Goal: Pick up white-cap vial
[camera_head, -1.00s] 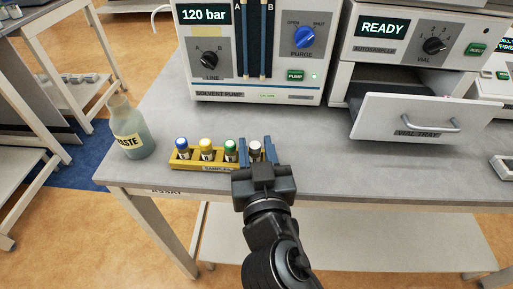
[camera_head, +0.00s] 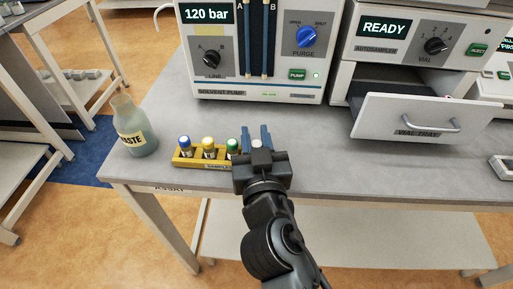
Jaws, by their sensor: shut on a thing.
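The white-cap vial (camera_head: 256,143) is between the two blue fingers of my gripper (camera_head: 257,138); only its pale cap shows clearly, and my gripper body hides the rest. My gripper is shut on it. It is at the right end of the yellow sample rack (camera_head: 190,162), and I cannot tell whether the vial is clear of its slot. The rack also holds a blue-cap vial (camera_head: 184,143), a yellow-cap vial (camera_head: 208,145) and a green-cap vial (camera_head: 233,147), all upright.
A waste bottle (camera_head: 133,130) stands left of the rack. The solvent pump (camera_head: 214,80) stands behind. The autosampler's vial tray drawer (camera_head: 400,125) is pulled open at the right. The grey bench (camera_head: 340,170) is clear right of my gripper.

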